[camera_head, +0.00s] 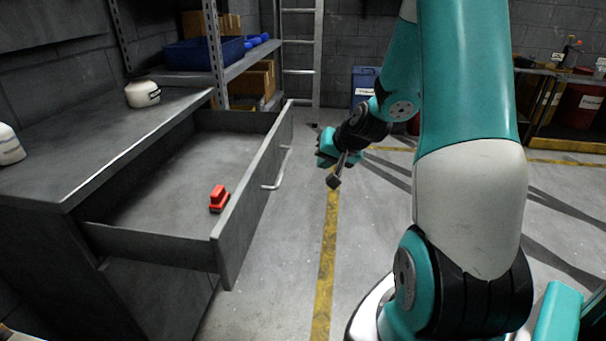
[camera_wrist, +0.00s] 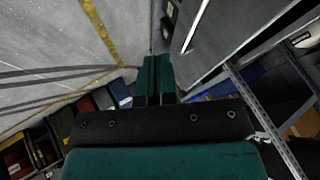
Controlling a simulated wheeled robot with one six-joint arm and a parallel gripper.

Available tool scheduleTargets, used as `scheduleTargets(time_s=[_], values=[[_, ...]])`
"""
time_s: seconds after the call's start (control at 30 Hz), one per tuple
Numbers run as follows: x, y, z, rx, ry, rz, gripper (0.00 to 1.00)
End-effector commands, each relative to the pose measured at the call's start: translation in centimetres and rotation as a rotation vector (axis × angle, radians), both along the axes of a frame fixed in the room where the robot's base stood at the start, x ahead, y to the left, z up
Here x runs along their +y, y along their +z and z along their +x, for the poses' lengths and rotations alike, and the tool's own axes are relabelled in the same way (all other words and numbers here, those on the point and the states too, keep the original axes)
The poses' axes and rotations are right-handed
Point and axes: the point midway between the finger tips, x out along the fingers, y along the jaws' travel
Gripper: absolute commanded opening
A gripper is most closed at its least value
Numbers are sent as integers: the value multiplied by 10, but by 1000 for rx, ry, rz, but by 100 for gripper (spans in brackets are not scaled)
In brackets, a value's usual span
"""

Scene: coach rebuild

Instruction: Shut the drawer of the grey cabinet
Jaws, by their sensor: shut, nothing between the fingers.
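The grey cabinet (camera_head: 104,150) stands at the left in the head view. Its drawer (camera_head: 255,195) is pulled far out, with a bar handle (camera_head: 277,172) on its front. A small red toy-like object (camera_head: 218,198) lies inside the drawer, near its front panel. My gripper (camera_head: 334,181) is shut and empty, in the air to the right of the drawer front and apart from it. In the wrist view my gripper (camera_wrist: 155,100) shows with its fingers together, and a grey panel edge with a handle-like bar (camera_wrist: 197,25) is at upper right.
A white container (camera_head: 142,94) stands on the cabinet top. Behind is a metal shelf with a blue bin (camera_head: 203,53) and boxes, and a ladder (camera_head: 301,50). A workbench (camera_head: 560,100) stands at the far right. The floor with a yellow line (camera_head: 327,250) is clear before the drawer.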

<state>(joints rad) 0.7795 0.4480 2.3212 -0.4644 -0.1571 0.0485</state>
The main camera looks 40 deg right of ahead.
Motion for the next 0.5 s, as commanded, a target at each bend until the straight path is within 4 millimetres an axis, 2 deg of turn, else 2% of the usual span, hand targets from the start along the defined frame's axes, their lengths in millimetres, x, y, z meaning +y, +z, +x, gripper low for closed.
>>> scheduleTargets(time_s=[0.4,0.47,0.5], values=[[2,-63,53,3,7,1,0],[2,-72,60,3,8,2,0],[6,-70,67,0,11,0,0]])
